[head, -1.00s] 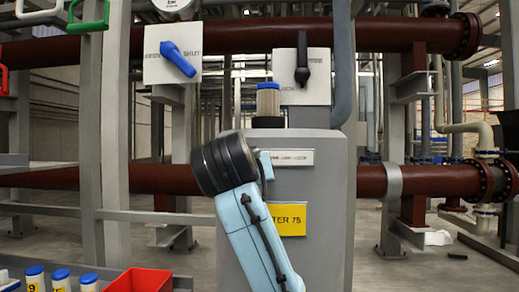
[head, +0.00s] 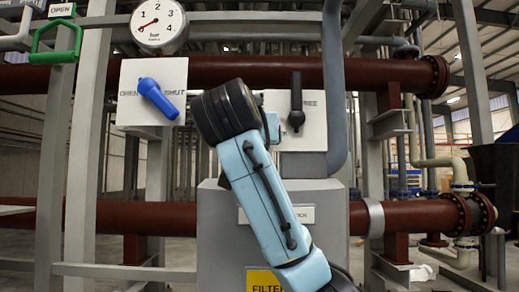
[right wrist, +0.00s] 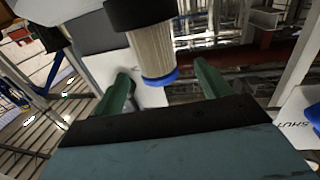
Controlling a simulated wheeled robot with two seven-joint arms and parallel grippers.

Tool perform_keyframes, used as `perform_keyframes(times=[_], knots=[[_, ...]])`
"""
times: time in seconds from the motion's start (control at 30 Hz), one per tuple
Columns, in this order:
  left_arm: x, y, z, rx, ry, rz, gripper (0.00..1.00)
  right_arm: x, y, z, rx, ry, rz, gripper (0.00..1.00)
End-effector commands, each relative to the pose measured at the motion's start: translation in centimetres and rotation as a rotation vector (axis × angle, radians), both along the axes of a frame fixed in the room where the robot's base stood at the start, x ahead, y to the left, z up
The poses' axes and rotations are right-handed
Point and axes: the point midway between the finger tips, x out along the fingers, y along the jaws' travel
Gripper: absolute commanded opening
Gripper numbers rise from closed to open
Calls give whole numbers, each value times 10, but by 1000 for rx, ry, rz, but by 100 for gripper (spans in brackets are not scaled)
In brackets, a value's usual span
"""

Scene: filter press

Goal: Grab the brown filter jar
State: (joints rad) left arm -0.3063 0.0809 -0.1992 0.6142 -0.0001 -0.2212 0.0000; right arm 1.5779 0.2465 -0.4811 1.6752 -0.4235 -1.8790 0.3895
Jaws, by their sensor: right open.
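The filter jar (right wrist: 152,48) shows in the right wrist view as a beige-brown pleated cylinder with a blue cap (right wrist: 160,77) at its lower end and a black collar (right wrist: 140,12) at its upper end. My right gripper (right wrist: 161,72) is open, with one green finger on each side of the jar's capped end in the picture. Gaps show on both sides; I cannot tell how deep the jar sits between the fingers. In the head view my right arm hides the jar and the gripper. My left gripper is in neither view.
A grey housing (head: 215,225) with a yellow label (head: 262,281) stands behind my arm. A blue lever (head: 157,100) and a black lever (head: 296,103) sit on white plates on either side. A pressure gauge (head: 158,25) is above. Red-brown pipes (head: 400,215) cross behind.

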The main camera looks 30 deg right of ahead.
Motion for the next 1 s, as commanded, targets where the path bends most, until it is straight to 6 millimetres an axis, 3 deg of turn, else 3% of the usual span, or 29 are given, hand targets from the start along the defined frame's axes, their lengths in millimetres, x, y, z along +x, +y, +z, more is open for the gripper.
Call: perform_keyframes(times=[0.2, 0.5, 0.8, 1.0], knots=[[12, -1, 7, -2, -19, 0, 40, 11, -11, 1, -1, 1, -2, 76], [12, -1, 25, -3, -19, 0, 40, 40, -41, 2, 0, 3, -2, 76], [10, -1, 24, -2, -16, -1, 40, 43, -43, 1, 0, 1, 1, 76], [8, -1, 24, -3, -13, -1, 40, 43, -43, 1, 0, 1, 1, 50]])
